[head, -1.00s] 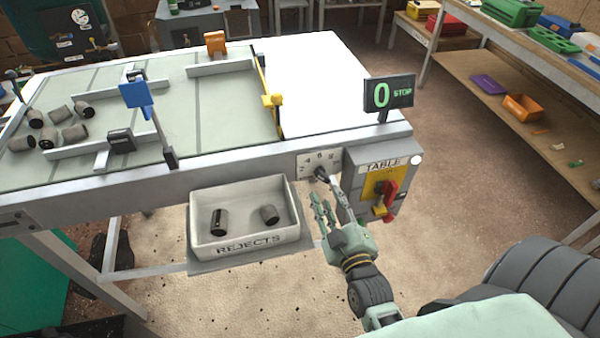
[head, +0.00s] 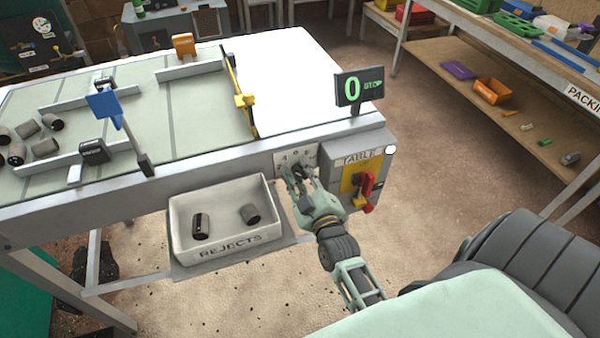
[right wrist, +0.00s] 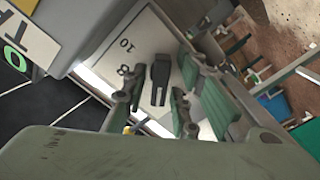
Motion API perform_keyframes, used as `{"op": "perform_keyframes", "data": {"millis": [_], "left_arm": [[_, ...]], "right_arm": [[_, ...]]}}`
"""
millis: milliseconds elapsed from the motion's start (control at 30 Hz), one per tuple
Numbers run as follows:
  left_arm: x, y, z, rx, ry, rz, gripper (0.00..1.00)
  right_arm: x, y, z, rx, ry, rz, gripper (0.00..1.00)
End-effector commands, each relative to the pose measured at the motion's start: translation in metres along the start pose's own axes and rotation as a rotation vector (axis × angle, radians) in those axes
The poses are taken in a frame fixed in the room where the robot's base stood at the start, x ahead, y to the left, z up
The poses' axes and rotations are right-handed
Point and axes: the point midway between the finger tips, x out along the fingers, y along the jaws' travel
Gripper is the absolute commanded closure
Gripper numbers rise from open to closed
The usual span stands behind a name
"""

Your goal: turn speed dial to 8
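The speed dial's pale number plate (head: 282,159) is on the front rail of the table, left of the TABLE switch box. My right gripper (head: 299,172) is in front of it, and its fingers hide much of the dial. In the right wrist view, the dark knob (right wrist: 160,82) lies between the spread fingers (right wrist: 157,108), with gaps showing on both sides. The printed 8 and 10 show on the plate beside it. I cannot tell which number the knob points to. The display (head: 360,88) reads 0 STOP. My left gripper is out of view.
The switch box (head: 362,158) with a red handle (head: 366,186) on a yellow plate is close to the right of my gripper. The REJECTS bin (head: 226,243), holding two dark plugs, sticks out at the lower left. Several plugs lie on the table's left side.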

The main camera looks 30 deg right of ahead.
Motion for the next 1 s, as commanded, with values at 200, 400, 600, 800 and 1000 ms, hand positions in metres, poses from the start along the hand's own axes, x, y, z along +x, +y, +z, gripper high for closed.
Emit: {"op": "perform_keyframes", "data": {"millis": [200, 400, 600, 800, 1000], "left_arm": [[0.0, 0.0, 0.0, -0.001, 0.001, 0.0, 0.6], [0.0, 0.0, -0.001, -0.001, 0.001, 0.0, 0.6], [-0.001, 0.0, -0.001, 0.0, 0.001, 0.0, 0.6], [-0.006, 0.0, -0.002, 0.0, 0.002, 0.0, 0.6], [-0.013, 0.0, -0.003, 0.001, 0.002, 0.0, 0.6]], "right_arm": [[0.0, -0.001, 0.0, 0.0, 0.0, -0.001, 0.96], [-0.001, -0.001, 0.0, 0.001, -0.001, -0.003, 1.0], [-0.001, -0.002, 0.0, 0.017, -0.002, -0.005, 1.0], [-0.001, -0.002, -0.001, 0.096, -0.002, -0.006, 1.0], [-0.001, -0.002, -0.001, 0.245, -0.004, -0.008, 1.0]]}}
